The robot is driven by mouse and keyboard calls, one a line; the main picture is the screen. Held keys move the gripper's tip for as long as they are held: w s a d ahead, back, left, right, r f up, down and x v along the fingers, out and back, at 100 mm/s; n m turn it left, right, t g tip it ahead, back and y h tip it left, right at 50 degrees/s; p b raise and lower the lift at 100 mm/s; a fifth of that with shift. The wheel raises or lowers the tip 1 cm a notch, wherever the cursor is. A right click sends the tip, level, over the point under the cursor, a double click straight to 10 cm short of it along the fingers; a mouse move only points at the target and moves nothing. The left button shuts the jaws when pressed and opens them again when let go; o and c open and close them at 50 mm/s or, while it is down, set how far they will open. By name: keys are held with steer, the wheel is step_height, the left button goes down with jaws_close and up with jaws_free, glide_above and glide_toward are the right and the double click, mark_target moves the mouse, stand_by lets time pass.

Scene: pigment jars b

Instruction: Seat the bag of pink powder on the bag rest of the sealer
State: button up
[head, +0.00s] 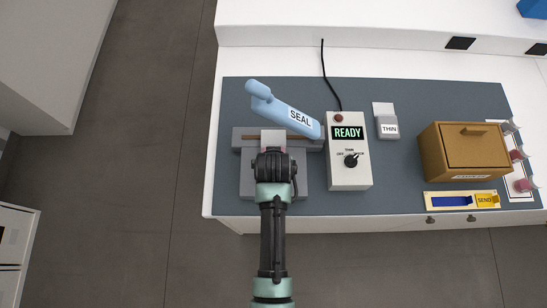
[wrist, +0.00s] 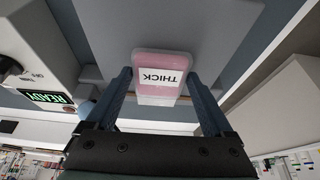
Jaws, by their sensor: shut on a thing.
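The bag of pink powder (wrist: 163,62) has a white label reading THICK and sits between the two fingers of my gripper (wrist: 158,78) in the wrist view. In the head view, a pale upper part of the bag (head: 273,139) shows just beyond my gripper (head: 275,152). My gripper is shut on the bag, over the sealer's grey bag rest (head: 247,186). My gripper and arm hide much of the rest. I cannot tell whether the bag touches it. The sealer's blue SEAL lever (head: 283,110) is raised at an angle behind the bag.
The sealer's control box (head: 348,178) stands close right of my gripper, its display reading READY.

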steer(key=shift+f, duration=0.4)
steer(key=o, duration=1.1)
step_height(320, 180, up, 6)
steer(key=p, duration=0.5)
steer(key=shift+r+p, duration=0.1)
steer(key=shift+p, duration=0.2)
